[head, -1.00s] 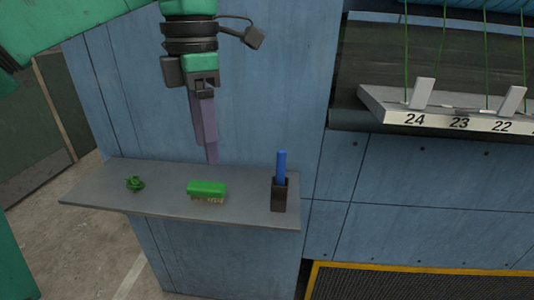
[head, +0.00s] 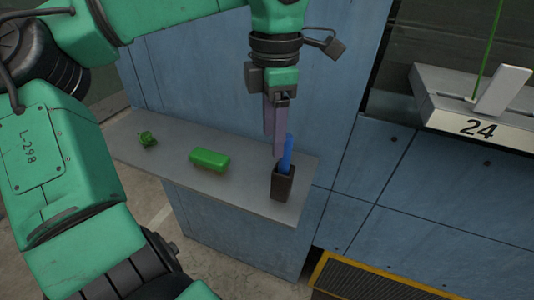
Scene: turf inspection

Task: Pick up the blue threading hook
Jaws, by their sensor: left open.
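The blue threading hook (head: 288,152) stands upright in a small dark holder (head: 283,184) near the right end of a grey shelf; only its blue upper part shows. My left gripper (head: 275,150) points down just left of the hook, its fingertips at about the height of the hook's exposed part. It is open and nothing shows between its fingers. Whether the fingers touch the hook I cannot tell. My right gripper is not in view.
The grey shelf (head: 240,188) also bears a green brush (head: 209,159) in its middle and a tangle of green yarn (head: 147,139) at the left. A blue panelled wall stands behind. A numbered bar with plate 24 (head: 479,128) and a green strand is at the right.

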